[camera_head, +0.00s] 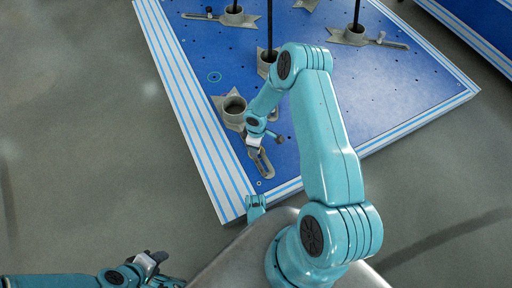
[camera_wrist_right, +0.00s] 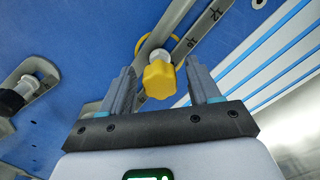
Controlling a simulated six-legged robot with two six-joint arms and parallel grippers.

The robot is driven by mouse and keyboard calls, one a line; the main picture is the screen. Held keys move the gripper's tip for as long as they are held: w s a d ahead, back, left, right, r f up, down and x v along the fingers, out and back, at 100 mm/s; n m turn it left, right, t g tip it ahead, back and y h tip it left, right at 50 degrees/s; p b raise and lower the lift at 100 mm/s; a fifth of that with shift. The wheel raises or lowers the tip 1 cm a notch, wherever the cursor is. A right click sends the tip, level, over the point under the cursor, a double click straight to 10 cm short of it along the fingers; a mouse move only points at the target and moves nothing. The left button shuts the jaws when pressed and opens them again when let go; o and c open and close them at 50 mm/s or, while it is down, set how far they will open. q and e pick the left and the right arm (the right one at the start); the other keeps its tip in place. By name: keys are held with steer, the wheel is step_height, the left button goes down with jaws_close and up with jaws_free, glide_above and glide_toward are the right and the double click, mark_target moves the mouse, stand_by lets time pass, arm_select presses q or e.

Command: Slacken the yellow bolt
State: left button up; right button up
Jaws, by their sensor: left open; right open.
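The yellow bolt (camera_wrist_right: 159,79) has a faceted knob and a pale collar, and it sits at a grey metal bracket with a marked slot (camera_wrist_right: 205,27) in the right wrist view. My right gripper (camera_wrist_right: 160,67) is open, with one finger on each side of the knob. Gaps show between the knob and both fingers, so it is not gripped. In the head view my right arm reaches down to the slotted foot (camera_head: 264,164) at the near corner of the blue platform, and the bolt cannot be made out there. My left gripper (camera_head: 157,265) is open and empty at the lower left, over the floor.
The blue platform (camera_head: 400,85) has a white, blue-striped edge and carries several grey clamp feet, some holding dark upright rods. A black knob (camera_wrist_right: 14,99) on another bracket is left of the bolt in the wrist view. Grey floor (camera_head: 90,150) is clear on the left.

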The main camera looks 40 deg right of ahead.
steer(key=shift+m, duration=0.6)
steer(key=m, duration=0.4)
steer(key=c, duration=0.6)
steer(key=shift+n, duration=0.7)
steer(key=shift+c, duration=0.2)
steer(key=shift+n, duration=0.7)
